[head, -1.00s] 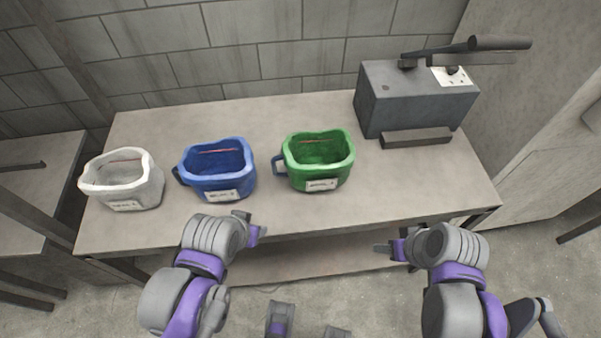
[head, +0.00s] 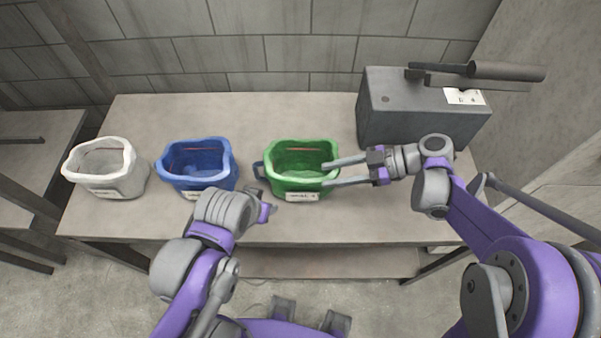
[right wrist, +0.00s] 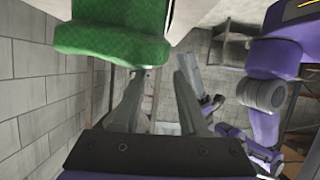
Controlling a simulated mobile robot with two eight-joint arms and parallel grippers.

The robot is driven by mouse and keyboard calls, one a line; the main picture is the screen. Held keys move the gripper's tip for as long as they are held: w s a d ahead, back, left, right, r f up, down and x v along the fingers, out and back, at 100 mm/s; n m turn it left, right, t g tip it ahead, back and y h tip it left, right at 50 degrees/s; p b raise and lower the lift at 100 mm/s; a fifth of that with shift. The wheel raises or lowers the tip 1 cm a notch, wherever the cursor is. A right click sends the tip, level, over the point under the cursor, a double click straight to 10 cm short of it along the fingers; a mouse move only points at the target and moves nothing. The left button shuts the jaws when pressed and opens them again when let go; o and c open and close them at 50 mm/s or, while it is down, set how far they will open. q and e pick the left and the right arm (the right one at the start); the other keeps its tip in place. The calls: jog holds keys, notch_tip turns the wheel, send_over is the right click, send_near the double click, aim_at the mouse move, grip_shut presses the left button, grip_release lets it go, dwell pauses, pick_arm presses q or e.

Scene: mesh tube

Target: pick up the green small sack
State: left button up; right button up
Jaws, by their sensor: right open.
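The green small sack (head: 300,178), open at the top with a white label on its front and a handle at its left, stands upright on the table. My right gripper (head: 331,173) is at the sack's right side, its two long fingers apart and pointing left at the sack's wall. In the right wrist view the green sack (right wrist: 110,35) fills the top, and the open gripper (right wrist: 160,76) has nothing between its fingers. Whether a finger touches the sack is unclear. My left gripper (head: 264,208) is in front of the table, below the sack; its jaws are hard to make out.
A blue sack (head: 196,168) and a white sack (head: 105,170) stand to the left on the table (head: 250,225). A grey machine (head: 420,105) with a long lever stands at the back right, behind my right gripper.

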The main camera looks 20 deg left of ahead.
aim_at(307, 179)
jog(key=x, duration=0.7)
jog(key=shift+w+d+f, duration=0.1)
jog(key=shift+w+f, duration=0.05)
jog(key=shift+f, duration=0.15)
grip_shut()
dwell(1.1)
